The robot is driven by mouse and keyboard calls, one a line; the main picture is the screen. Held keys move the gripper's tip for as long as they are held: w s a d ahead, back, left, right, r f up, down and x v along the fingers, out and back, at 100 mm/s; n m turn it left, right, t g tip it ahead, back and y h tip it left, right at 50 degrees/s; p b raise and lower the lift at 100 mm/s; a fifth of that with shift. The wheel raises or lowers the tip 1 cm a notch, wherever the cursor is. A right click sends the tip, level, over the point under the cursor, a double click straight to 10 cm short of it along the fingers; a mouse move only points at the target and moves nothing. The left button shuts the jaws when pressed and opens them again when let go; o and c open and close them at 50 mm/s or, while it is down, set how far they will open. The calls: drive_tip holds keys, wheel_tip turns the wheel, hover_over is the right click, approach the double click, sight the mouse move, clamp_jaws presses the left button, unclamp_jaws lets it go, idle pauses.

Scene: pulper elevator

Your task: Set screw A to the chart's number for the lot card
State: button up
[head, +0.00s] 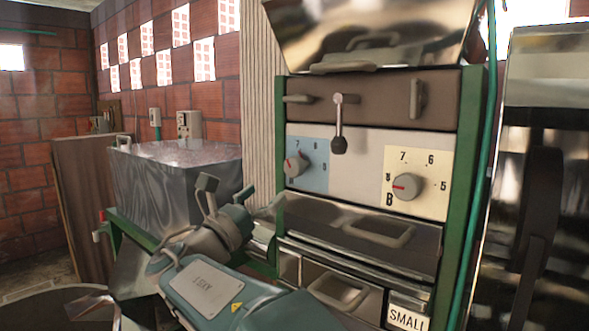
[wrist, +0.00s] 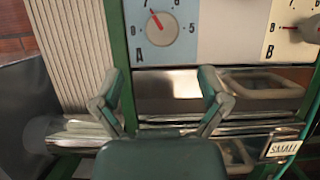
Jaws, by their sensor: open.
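Screw A is a round grey knob (head: 297,165) on a pale blue numbered plate (head: 318,182), at the left of the machine front. In the wrist view the knob (wrist: 161,28) sits top centre above the letter A, its red mark pointing up and left, roughly toward 7. My gripper (head: 226,192) is in front of the machine, left of and below screw A. In the wrist view its fingers (wrist: 160,96) are apart and empty, below the knob and not touching it. A card reading SMALL (head: 408,318) hangs low right; it also shows in the wrist view (wrist: 284,149). No chart is visible.
Screw B (head: 407,187) is on a cream plate at right, its red mark pointing left. A lever with a dark knob (head: 339,145) hangs between the plates. A metal tray with a handle (head: 385,232) juts out below. A metal tank (head: 175,180) stands left.

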sight(289, 172)
drive_tip(key=x, duration=0.8)
drive_tip(key=shift+w+d, duration=0.15)
drive_tip(key=shift+d, duration=0.2)
drive_tip(key=shift+w+r, duration=0.1)
drive_tip(key=shift+w, duration=0.1)
drive_tip(key=shift+a, duration=0.15)
